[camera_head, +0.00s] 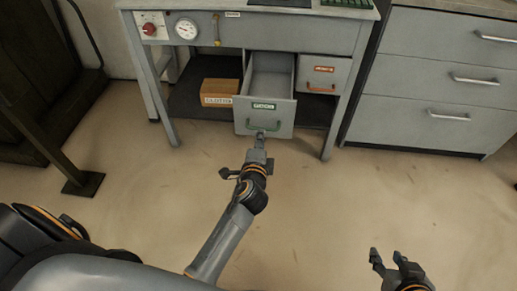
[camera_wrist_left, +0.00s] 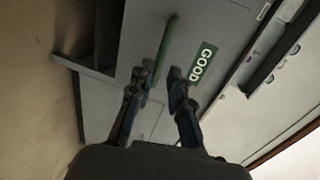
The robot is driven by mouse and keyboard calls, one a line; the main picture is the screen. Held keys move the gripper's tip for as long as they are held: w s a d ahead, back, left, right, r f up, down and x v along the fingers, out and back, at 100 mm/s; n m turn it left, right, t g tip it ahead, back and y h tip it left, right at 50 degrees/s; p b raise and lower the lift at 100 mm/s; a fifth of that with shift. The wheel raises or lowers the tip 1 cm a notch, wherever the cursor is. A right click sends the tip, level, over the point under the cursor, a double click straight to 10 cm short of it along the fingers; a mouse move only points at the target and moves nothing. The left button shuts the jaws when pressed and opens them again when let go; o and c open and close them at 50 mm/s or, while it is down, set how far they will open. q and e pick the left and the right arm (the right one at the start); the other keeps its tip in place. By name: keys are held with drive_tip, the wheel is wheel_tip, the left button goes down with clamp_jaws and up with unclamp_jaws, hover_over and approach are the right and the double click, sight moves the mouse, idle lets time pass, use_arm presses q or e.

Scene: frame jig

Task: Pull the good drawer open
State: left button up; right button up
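The good drawer (camera_head: 264,115), grey with a green label, stands pulled out of the bench, and its empty-looking inside shows. Its green handle (camera_head: 264,125) is on the front. My left gripper (camera_head: 261,136) is at this handle. In the left wrist view the green handle (camera_wrist_left: 168,45) runs down between the fingertips of my left gripper (camera_wrist_left: 160,78), beside the GOOD label (camera_wrist_left: 202,65). A gap shows between the fingers, which look open; firm contact with the handle cannot be seen. My right gripper (camera_head: 386,262) is open and empty above the floor, lower right.
A shut drawer with a red label (camera_head: 324,70) is right of the good drawer. A cardboard box (camera_head: 219,92) sits on the lower shelf to the left. A grey cabinet (camera_head: 430,80) stands at right. The floor (camera_head: 330,210) in front is clear.

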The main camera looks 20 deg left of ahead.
use_arm(q)
drive_tip(key=v, duration=0.5)
drive_tip(key=shift+s+d+r, duration=0.1)
drive_tip(key=shift+s+d, duration=0.05)
drive_tip(key=shift+s, duration=0.2)
